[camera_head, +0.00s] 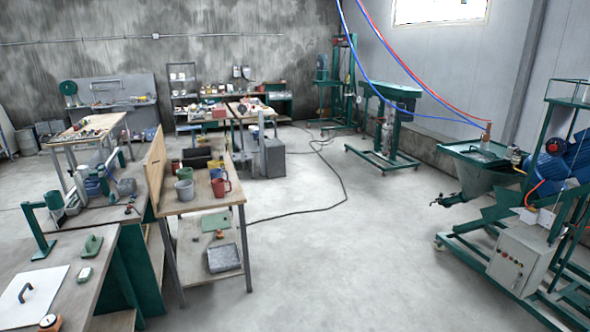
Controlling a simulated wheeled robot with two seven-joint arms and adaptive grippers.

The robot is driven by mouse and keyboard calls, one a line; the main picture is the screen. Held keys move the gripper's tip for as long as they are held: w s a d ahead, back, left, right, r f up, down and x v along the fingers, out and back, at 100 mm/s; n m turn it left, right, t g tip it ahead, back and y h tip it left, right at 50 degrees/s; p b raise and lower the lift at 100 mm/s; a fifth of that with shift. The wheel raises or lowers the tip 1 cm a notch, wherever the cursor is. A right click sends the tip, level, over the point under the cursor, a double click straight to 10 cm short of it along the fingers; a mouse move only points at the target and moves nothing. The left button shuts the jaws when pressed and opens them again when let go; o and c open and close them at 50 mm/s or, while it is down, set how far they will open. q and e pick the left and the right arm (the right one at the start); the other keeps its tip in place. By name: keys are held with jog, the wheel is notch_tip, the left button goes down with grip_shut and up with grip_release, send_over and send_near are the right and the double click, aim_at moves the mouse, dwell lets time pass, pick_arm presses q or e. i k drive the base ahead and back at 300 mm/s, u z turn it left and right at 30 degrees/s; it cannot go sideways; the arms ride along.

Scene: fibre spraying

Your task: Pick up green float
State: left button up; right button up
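A green block with a raised handle, which looks like the green float (90,247), lies on the near workbench (125,240) at the lower left. It lies flat on the bench top, with nothing touching it. Neither of my grippers shows in this view.
Near the float are a small pale green item (84,275), a white plate with a dark handle (22,298), a round gauge (50,322) and a green stand (40,222). A table (205,203) with mugs stands behind. A machine with a grey control box (521,262) stands right. The middle floor is clear except for a cable (300,211).

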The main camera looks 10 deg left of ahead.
aim_at(93, 243)
jog(key=u, duration=0.3)
jog(key=i, duration=2.15)
jog(key=u, duration=1)
jog(key=i, duration=1.9)
jog(key=u, duration=1.7)
jog(key=i, duration=1)
jog(key=u, duration=0.5)
